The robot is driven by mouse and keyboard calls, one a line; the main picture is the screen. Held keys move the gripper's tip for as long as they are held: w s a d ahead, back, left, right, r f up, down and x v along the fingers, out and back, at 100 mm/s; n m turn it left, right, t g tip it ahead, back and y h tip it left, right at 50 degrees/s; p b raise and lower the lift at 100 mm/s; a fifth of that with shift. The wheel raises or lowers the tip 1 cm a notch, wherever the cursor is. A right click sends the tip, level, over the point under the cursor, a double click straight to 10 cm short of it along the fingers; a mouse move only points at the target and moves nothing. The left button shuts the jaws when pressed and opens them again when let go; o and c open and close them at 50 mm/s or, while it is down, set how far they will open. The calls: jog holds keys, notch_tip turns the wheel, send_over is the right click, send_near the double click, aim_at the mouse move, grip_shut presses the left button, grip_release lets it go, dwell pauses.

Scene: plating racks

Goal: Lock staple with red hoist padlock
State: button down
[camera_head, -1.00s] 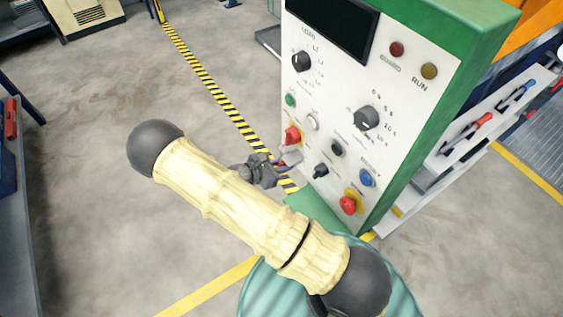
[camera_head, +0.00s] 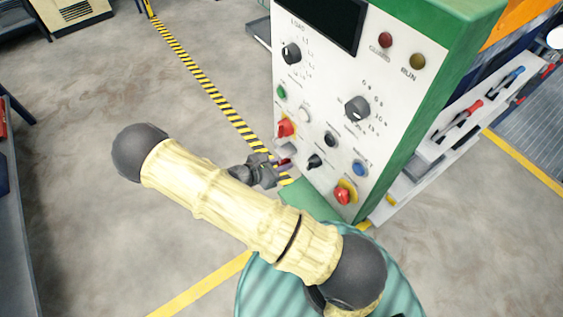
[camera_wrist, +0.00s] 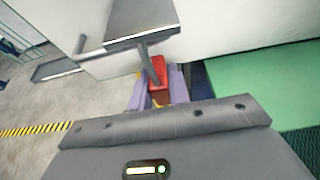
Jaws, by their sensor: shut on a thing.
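The red padlock (camera_wrist: 158,88) is between the two purple-grey fingers of my gripper (camera_wrist: 160,92) in the wrist view. My gripper is shut on it. A thin grey bar (camera_wrist: 149,62) rises from the padlock toward a grey metal plate (camera_wrist: 142,22) that juts from the white cabinet face. I cannot tell whether the bar passes through a staple. In the head view my gripper (camera_head: 268,170) is at the cabinet's lower left edge, below a red switch (camera_head: 286,127). Only a small bit of red shows at the fingertips there. The staple cannot be made out clearly.
The green and white control cabinet (camera_head: 340,90) carries knobs, buttons and a lower red button (camera_head: 343,195) on yellow. A green base (camera_head: 297,198) sits at its foot. A tool rack (camera_head: 470,120) stands behind at right. The floor at left is clear, with a striped line (camera_head: 200,75).

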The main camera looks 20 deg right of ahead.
jog(key=c, duration=1.9)
grip_release()
jog(key=shift+c, duration=0.2)
grip_shut()
jog(key=shift+r+p, duration=1.05)
jog(key=shift+r, duration=0.2)
jog(key=shift+f, duration=0.35)
jog(key=o, duration=0.7)
grip_release()
